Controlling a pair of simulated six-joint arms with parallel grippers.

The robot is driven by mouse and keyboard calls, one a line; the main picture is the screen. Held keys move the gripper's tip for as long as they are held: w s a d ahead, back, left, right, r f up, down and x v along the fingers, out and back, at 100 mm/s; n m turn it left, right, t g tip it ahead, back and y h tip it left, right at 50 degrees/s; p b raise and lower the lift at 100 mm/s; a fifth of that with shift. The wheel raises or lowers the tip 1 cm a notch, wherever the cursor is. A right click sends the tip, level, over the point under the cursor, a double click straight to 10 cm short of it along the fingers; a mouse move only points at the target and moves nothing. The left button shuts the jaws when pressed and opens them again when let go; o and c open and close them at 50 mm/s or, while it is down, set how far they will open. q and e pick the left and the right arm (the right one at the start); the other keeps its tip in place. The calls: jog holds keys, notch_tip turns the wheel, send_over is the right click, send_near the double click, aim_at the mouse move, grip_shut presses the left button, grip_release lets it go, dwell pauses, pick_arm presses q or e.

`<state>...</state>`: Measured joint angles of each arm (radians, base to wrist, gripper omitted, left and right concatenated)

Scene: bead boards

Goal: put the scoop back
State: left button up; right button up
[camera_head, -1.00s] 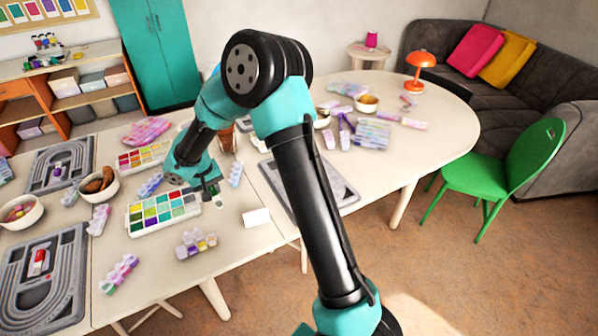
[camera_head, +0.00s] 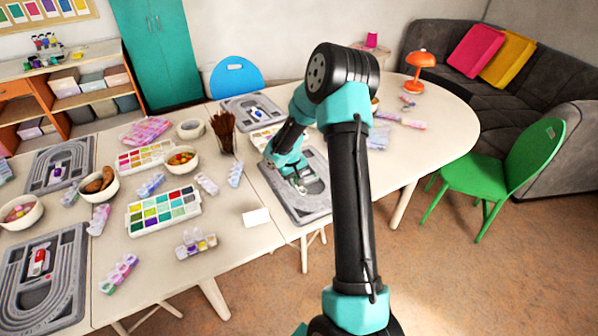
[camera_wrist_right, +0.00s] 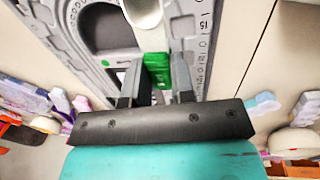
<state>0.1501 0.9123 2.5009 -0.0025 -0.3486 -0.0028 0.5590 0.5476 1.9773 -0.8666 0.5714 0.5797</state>
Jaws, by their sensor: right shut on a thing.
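A small scoop, green with whitish parts, shows in the right wrist view (camera_wrist_right: 157,69) between the fingertips of my right gripper (camera_wrist_right: 157,90). The gripper is shut on its green part. In the head view my right gripper (camera_head: 297,176) is over the grey bead board (camera_head: 308,211) at the table's middle, and the scoop is mostly hidden there. The board with its grooves, recess and ruler marks also lies below in the right wrist view (camera_wrist_right: 95,30). I cannot tell whether the scoop touches the board. My left gripper is not in view.
A blank white card (camera_head: 256,217) lies left of the board. A bead palette (camera_head: 163,212), bowls and other grey boards (camera_head: 45,290) fill the left. The table's front edge is close.

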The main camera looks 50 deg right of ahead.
dwell(0.3)
jog(key=w+d, duration=0.3)
jog(key=d, duration=0.1)
jog(key=w+d+f, duration=0.1)
jog(key=w+d, duration=0.2)
jog(key=d, duration=0.1)
jog(key=w+d, duration=0.3)
jog(key=d, duration=0.1)
jog(key=shift+w+d+f, duration=0.15)
jog(key=shift+w+f, duration=0.1)
jog(key=shift+w+d, duration=0.2)
jog(key=shift+d, duration=0.05)
jog(key=shift+f, duration=1.75)
jog(key=shift+f, duration=0.65)
jog(key=o, duration=0.9)
jog(key=shift+r, duration=0.15)
